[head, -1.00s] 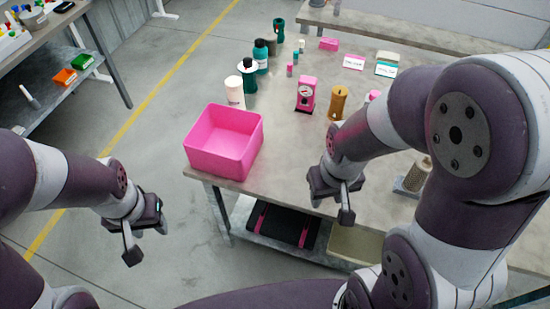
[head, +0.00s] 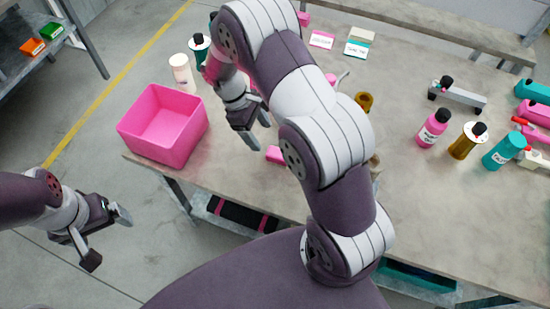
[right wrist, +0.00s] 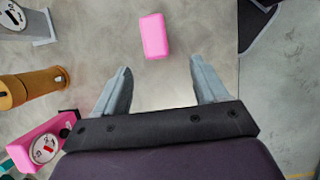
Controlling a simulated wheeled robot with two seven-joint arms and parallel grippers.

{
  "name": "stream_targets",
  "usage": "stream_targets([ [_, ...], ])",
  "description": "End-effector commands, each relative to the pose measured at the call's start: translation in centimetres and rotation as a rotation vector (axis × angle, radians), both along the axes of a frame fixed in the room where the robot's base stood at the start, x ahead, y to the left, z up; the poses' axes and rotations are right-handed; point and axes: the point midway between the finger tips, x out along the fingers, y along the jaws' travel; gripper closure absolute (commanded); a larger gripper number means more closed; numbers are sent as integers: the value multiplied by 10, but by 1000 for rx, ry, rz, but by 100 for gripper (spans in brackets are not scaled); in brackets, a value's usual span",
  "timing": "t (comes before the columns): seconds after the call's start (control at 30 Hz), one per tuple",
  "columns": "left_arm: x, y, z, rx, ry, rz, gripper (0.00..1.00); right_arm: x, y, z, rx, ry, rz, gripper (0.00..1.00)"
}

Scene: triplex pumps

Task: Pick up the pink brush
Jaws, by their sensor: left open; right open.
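A small pink block-like thing (head: 275,154) lies on the table, partly hidden by my right arm. It shows whole in the right wrist view (right wrist: 153,36). It may be the brush; no bristles show. My right gripper (head: 256,130) is open and empty above the table, just left of the pink thing. In the right wrist view its open fingers (right wrist: 160,70) point toward the pink thing, which lies beyond the tips and apart from them. My left gripper (head: 107,238) is open and empty over the floor, off the table's left end.
A pink open bin (head: 165,125) stands at the table's left corner, left of my right gripper. A white bottle (head: 181,73) stands behind it. Amber (right wrist: 32,86) and pink (right wrist: 48,146) gauge-faced items stand near my right gripper. Several bottles, including a pink one (head: 433,128), stand at right.

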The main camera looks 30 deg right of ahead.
Motion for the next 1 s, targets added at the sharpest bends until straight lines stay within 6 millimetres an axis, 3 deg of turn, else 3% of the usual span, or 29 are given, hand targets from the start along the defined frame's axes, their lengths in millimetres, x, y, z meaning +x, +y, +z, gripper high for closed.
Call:
stream_targets([
  [0.1,0,0,5,0,0,-1,9,-10,-9,-24,0,4,-4,28],
  [0.37,0,0,15,0,0,-1,9,-22,-19,-55,1,0,-6,28],
  [0.5,0,0,20,0,0,-1,9,-32,-26,-79,0,0,-7,28],
  [0.8,0,0,20,0,0,-1,9,-33,-29,-90,1,-6,-6,28],
  [1.0,0,0,20,0,0,-1,9,-33,-29,-90,1,-6,-6,84],
])
